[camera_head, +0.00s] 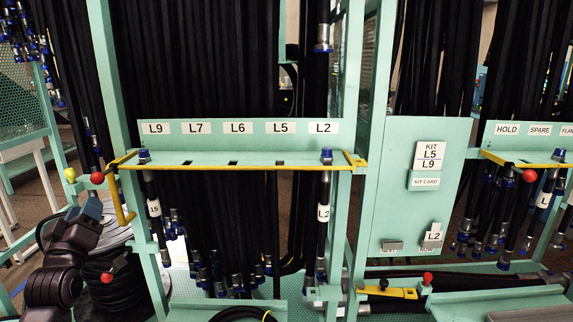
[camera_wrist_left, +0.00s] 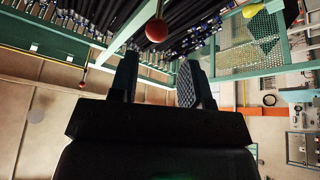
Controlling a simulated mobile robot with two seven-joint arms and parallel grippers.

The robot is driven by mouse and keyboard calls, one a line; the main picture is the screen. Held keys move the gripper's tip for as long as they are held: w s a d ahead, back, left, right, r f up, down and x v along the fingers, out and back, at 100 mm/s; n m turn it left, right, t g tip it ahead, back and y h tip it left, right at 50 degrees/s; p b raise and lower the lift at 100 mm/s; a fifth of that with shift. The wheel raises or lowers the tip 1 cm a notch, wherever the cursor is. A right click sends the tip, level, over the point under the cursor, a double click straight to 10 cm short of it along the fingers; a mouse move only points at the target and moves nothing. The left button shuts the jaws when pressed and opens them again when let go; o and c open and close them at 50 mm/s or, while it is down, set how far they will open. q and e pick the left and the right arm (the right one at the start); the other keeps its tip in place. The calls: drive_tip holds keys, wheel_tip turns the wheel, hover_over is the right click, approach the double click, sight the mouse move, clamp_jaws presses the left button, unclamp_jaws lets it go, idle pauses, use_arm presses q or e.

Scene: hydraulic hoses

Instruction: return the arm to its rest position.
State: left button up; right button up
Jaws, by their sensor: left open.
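My left arm comes in at the lower left of the head view, and its gripper (camera_head: 91,207) is beside the left post of the rack, near a red ball knob (camera_head: 97,178). In the left wrist view my left gripper (camera_wrist_left: 158,78) is open, with nothing between its two dark fingers. A red ball (camera_wrist_left: 156,30) shows beyond the fingers there. My right gripper is in neither view.
A green rack (camera_head: 240,132) with labels L9, L7, L6, L5 and L2 has a yellow front rail (camera_head: 240,168). Hoses hang at its L9 and L2 ends. A kit panel (camera_head: 398,205) stands to the right. Coiled black hose (camera_head: 112,290) lies at lower left, close to my arm.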

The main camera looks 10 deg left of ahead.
use_arm(q)
drive_tip(key=s+d+f+m+g+h, duration=0.2)
drive_tip(key=d+f+m, duration=0.35)
drive_tip(key=f, duration=0.45)
drive_tip(key=s+d+f+m+g+h, duration=0.2)
drive_tip(key=d+f+m+h, duration=0.15)
drive_tip(key=d+f, duration=0.5)
drive_tip(key=s+d+f+g, duration=0.3)
drive_tip(key=s+f, duration=0.7)
drive_tip(key=s, duration=0.1)
drive_tip(key=s+d+f+m+g, duration=0.1)
drive_tip(key=s+d+f+g, duration=0.2)
drive_tip(key=s+f, duration=0.7)
drive_tip(key=shift+s+d+f+m+h, duration=0.3)
drive_tip(key=shift+s+d+f+h, duration=0.05)
drive_tip(key=shift+d+h, duration=0.1)
